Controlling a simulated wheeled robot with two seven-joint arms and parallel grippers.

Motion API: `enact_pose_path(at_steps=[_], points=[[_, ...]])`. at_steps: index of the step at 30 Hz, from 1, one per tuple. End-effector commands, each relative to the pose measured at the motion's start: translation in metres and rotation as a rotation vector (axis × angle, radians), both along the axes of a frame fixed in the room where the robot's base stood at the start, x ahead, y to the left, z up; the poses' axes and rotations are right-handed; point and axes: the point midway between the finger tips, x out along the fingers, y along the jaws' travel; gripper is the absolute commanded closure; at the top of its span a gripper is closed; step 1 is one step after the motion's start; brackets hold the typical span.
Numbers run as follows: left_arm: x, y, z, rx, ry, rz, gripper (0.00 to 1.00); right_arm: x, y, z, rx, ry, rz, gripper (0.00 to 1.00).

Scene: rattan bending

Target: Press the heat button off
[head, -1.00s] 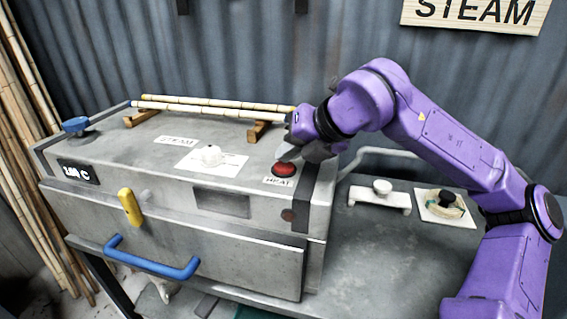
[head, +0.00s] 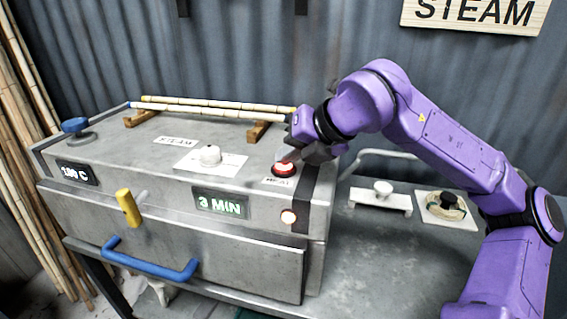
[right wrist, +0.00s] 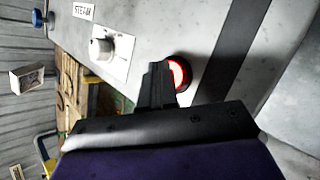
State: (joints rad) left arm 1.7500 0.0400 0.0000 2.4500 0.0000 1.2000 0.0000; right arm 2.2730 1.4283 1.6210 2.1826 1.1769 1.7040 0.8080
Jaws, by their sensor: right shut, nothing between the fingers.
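The red heat button (head: 285,168) sits on top of the grey steam box (head: 130,158), near its right end, above the HEAT label. It glows red, and it also shows lit in the right wrist view (right wrist: 178,74). My right gripper (head: 287,156) is shut and empty, its fingertips at the button and partly covering it. Whether the tips touch the button I cannot tell. A display (head: 221,203) on the front reads 3 MIN, and a small lamp (head: 289,217) beside it is lit. Another display (head: 77,173) at the left reads about 100 C. My left gripper is not in view.
A white knob (head: 210,156) stands on the box top. Bamboo poles (head: 205,108) rest on wooden supports behind it. A yellow lever (head: 129,207) and a blue handle (head: 150,262) stick out in front. A white fixture (head: 381,198) stands on the table at right.

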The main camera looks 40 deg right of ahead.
Motion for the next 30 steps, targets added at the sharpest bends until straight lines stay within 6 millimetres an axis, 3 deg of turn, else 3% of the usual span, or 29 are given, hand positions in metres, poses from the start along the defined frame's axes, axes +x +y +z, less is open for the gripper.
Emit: enact_pose_path(at_steps=[11, 25, 30], points=[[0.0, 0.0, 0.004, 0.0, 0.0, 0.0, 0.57, 0.0, 0.0, 0.008, 0.0, -0.001, -0.001, 1.0], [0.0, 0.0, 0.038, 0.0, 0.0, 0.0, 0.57, 0.0, 0.0, 0.062, 0.0, -0.003, -0.001, 1.0], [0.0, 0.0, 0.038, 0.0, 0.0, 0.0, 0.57, 0.0, 0.0, 0.065, 0.0, -0.002, -0.001, 1.0]])
